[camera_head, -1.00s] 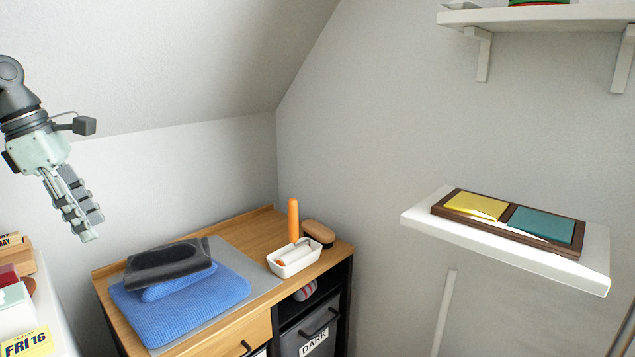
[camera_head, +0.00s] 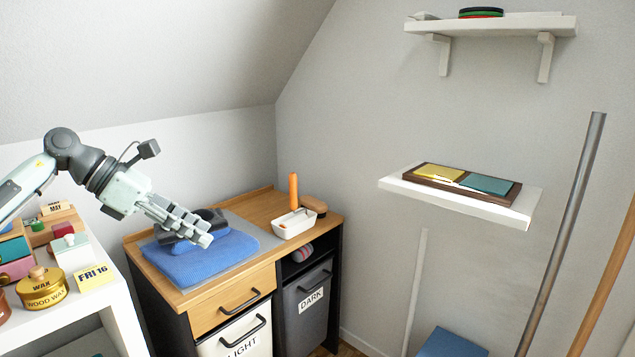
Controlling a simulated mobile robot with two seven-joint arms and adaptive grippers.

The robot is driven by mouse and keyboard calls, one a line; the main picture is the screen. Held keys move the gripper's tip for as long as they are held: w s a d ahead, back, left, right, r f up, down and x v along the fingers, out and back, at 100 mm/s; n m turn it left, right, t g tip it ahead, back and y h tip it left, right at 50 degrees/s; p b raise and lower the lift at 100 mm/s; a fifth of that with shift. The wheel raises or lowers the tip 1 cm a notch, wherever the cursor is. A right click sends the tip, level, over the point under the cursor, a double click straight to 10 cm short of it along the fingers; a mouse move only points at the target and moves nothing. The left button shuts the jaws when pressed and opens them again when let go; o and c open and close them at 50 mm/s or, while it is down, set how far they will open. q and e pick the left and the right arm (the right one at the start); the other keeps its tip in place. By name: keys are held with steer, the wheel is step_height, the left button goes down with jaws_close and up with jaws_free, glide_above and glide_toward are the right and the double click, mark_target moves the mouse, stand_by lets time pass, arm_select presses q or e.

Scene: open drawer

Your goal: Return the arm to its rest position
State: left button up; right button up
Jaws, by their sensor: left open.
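My left gripper (camera_head: 203,232) comes in from the left, with its fingers pointing down to the right. It is open, with nothing seen between its fingers. In the picture its fingertips overlap the folded blue cloth (camera_head: 210,258) on the wooden cabinet (camera_head: 240,212); I cannot tell how far above it they are. A dark folded item (camera_head: 212,217) on the cloth is partly hidden behind the fingers. The cabinet's wooden drawer (camera_head: 232,298) looks shut. My right gripper is not in view.
A white tray (camera_head: 294,229) with an orange-handled tool and a brush (camera_head: 314,205) stand on the cabinet. A white stand (camera_head: 108,290) at the left holds a wax tin (camera_head: 42,290) and a calendar block. A wall shelf (camera_head: 460,202) holds two coloured pads. Two poles lean at the right.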

arm_select(q)
steer(key=w+d+r+n+t+h, duration=0.25)
steer(key=d+n+t+h, duration=0.45)
steer(key=d, duration=0.5)
steer(key=a+f+n+t+y, duration=0.4)
steer(key=a+f+n+y, duration=0.5)
steer(key=n, duration=0.5)
steer(key=a+f+n+t+y, duration=0.35)
steer(key=f+n+y, duration=0.25)
steer(key=f+n, duration=0.65)
steer(key=s+a+f+n+g+y, duration=0.2)
steer(key=s+f+n+g, duration=0.15)
steer(key=s+f, duration=0.3)
steer(key=s+a+f+n+g+y, duration=0.1)
steer(key=s+a+f+n+g, duration=0.2)
steer(key=s+f+n, duration=0.3)
steer(key=s+f+n+g, duration=0.2)
steer(key=s+f, duration=0.4)
steer(key=s, duration=0.3)
steer(key=s+d+f+n+g, duration=0.1)
steer(key=s+f+g, duration=0.4)
steer(key=s, duration=0.4)
steer(key=shift+s+d+f+n+p, duration=0.2)
steer(key=shift+f+n+p, duration=0.25)
steer(key=shift+f, duration=0.25)
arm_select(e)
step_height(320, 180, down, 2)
